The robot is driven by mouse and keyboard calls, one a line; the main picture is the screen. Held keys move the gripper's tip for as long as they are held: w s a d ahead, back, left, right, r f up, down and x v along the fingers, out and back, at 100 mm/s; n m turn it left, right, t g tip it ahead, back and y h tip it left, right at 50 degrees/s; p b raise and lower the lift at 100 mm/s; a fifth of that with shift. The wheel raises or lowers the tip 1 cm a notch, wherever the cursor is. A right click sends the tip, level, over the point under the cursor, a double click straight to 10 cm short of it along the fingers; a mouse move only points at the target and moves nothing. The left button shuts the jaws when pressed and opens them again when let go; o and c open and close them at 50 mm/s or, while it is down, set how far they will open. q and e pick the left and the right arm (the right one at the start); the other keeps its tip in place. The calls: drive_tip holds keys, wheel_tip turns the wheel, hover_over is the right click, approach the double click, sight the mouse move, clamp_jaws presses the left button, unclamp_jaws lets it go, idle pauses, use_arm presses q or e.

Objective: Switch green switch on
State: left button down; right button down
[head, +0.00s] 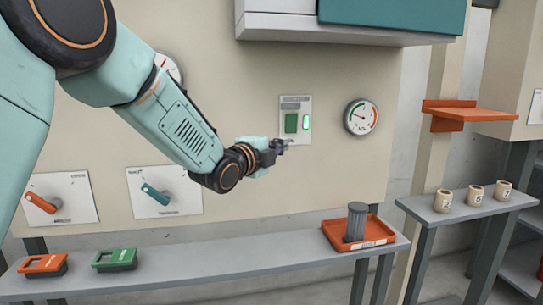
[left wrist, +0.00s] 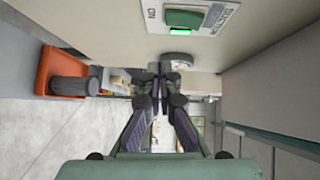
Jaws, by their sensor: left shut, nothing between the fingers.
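The green switch (head: 291,123) sits on a pale plate on the beige wall panel. A small green light (head: 306,121) glows beside it. In the left wrist view the green switch (left wrist: 184,18) is at the top edge, with its lit light (left wrist: 180,31) next to it. I cannot tell whether the fingertips touch the panel. My right gripper is not in view.
A round gauge (head: 361,117) is right of the switch. Rotary switches, one orange (head: 41,203) and one teal (head: 155,194), are at lower left. A grey shelf (head: 200,262) below carries an orange tray (head: 374,245) with a grey cylinder (head: 356,222). A cabinet (head: 300,27) overhangs above.

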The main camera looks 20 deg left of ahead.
use_arm(q)
drive_tip(key=v, duration=0.3)
drive_tip(key=shift+s+d+f, duration=0.1)
drive_tip(key=shift+s+f, duration=0.05)
drive_tip(key=shift+f, duration=0.15)
idle(0.3)
